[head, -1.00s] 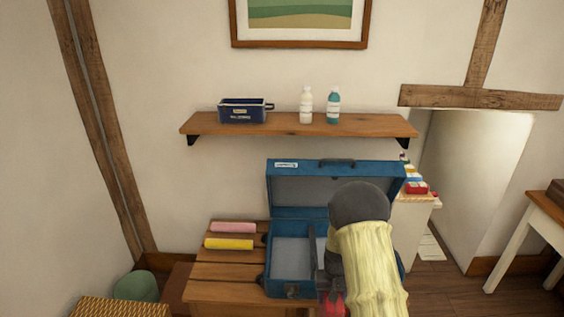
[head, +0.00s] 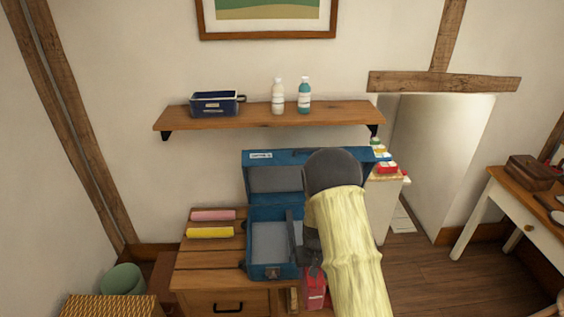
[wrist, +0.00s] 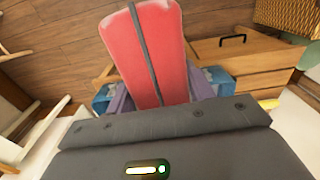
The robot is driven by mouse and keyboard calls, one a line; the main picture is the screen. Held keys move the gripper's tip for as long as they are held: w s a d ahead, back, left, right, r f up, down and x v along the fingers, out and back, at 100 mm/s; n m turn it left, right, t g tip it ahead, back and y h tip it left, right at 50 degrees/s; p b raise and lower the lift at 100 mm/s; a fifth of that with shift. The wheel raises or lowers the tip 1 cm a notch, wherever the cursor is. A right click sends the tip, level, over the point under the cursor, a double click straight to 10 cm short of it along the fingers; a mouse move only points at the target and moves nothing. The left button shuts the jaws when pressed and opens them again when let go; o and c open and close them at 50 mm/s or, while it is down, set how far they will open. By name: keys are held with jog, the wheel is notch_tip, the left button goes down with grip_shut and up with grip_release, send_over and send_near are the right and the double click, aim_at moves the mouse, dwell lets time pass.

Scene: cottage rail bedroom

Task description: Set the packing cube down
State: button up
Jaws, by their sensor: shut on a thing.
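The red packing cube (wrist: 143,52), with a dark strip along its middle, is in my gripper (wrist: 160,98) in the wrist view. My gripper is shut on its near end. In the head view the cube (head: 314,290) hangs just beyond the front right corner of the open blue suitcase (head: 268,272), outside it. My gripper (head: 313,262) is partly hidden there by my forearm. The suitcase stands on a wooden chest (head: 205,270), lid raised at the back; its visible grey inside looks empty. My arm hides its right side.
A pink roll (head: 213,215) and a yellow roll (head: 210,232) lie on the chest, left of the suitcase. A wall shelf (head: 250,117) above holds a navy bin (head: 215,104) and two bottles. A white table (head: 500,208) stands right. Floor between is clear.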

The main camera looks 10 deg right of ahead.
jog(key=s+f, duration=0.1)
jog(key=f, duration=0.2)
jog(key=s+f, duration=0.1)
jog(key=f, duration=0.2)
jog(key=s+f, duration=0.1)
jog(key=f, duration=0.2)
jog(key=shift+d+f, duration=0.15)
jog(key=shift+d, duration=0.1)
jog(key=s+f, duration=0.5)
jog(key=f, duration=0.5)
jog(key=shift+a, duration=0.25)
jog(key=shift+s, duration=0.1)
